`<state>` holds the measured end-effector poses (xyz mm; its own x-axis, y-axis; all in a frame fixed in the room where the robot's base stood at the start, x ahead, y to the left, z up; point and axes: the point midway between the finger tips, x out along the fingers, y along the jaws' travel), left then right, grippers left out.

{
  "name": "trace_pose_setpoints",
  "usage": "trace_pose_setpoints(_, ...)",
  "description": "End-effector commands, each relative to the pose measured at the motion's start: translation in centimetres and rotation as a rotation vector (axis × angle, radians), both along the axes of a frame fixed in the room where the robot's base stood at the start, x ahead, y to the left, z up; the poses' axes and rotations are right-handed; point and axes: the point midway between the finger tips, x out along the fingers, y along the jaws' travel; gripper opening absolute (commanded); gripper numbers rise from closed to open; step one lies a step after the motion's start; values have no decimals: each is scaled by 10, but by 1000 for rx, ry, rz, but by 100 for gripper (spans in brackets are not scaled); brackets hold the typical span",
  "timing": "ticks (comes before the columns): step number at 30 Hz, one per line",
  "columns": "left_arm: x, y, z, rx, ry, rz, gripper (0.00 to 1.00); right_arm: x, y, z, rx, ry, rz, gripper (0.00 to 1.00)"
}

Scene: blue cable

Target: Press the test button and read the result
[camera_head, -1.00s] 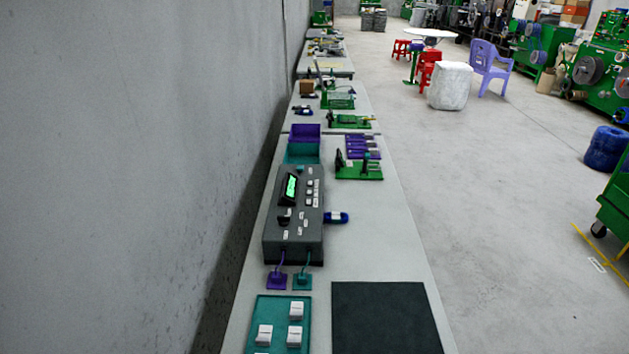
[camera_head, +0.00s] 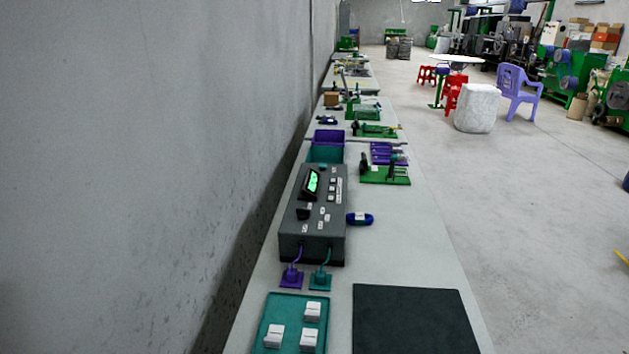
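A dark grey test box (camera_head: 315,213) lies on the long grey bench. It has a lit green screen (camera_head: 313,182) on its upper left, a column of small white buttons (camera_head: 334,189) beside the screen, and several labels below. The writing on the screen and labels is too small to read. A purple lead block (camera_head: 291,277) and a teal lead block (camera_head: 320,281) are wired to its near end. A blue cable coil (camera_head: 360,219) with a white label lies just right of the box. Neither of my grippers is in view.
A teal tray (camera_head: 282,309) with white blocks and a black mat (camera_head: 413,320) lie at the near end. Purple (camera_head: 329,137) and teal bins stand behind the box, with a green fixture (camera_head: 386,175) to their right. A wall runs along the left; open floor is right.

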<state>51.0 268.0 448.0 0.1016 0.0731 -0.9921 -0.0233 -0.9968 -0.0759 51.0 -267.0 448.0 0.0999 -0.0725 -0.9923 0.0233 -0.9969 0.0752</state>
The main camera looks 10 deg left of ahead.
Motion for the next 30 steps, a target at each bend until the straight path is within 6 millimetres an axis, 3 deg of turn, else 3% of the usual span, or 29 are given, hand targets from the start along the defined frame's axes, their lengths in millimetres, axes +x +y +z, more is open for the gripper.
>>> trace_pose_setpoints(4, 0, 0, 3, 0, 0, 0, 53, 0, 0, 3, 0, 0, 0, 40)
trace_pose_setpoints(14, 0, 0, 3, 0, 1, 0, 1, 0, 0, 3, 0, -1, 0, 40)
trace_pose_setpoints(30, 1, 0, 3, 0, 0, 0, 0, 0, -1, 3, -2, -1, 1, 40)
